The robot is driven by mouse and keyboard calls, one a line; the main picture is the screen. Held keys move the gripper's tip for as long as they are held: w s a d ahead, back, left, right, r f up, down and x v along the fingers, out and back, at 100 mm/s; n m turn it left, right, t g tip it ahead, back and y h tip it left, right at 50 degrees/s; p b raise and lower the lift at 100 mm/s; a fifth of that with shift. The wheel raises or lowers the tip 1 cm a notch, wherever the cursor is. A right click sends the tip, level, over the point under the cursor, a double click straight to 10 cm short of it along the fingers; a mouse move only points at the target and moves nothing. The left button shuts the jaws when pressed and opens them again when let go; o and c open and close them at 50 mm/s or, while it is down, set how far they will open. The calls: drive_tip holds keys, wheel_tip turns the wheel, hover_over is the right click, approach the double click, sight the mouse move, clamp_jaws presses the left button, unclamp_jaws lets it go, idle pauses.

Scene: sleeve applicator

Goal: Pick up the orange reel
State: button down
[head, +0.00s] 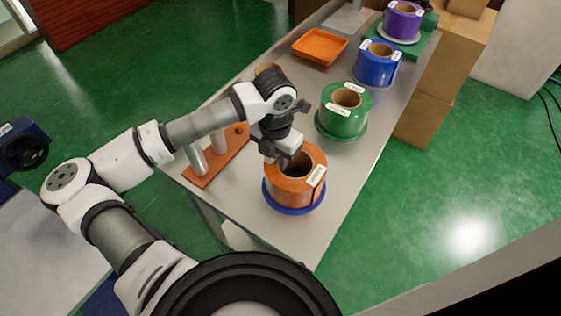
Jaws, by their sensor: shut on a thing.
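The orange reel (295,187) stands upright near the front end of the grey table, with a white label on its right side and a dark hollow core. It sits over a blue round base (294,209); I cannot tell whether it is lifted from it. My gripper (284,155) points down at the reel's upper left rim and is shut on the reel's wall. The fingertips are partly hidden by the gripper body and the rim.
A green reel (344,110), a blue reel (377,63) and a purple reel (402,21) stand in a row behind. An orange tray (320,47) lies at the back left. An orange rack (221,160) with metal posts stands left of the reel. Cardboard boxes (435,87) stand right of the table.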

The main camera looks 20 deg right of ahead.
wheel_tip(320, 180, up, 19)
drive_tip(key=b, duration=0.3)
drive_tip(key=shift+r, duration=0.15)
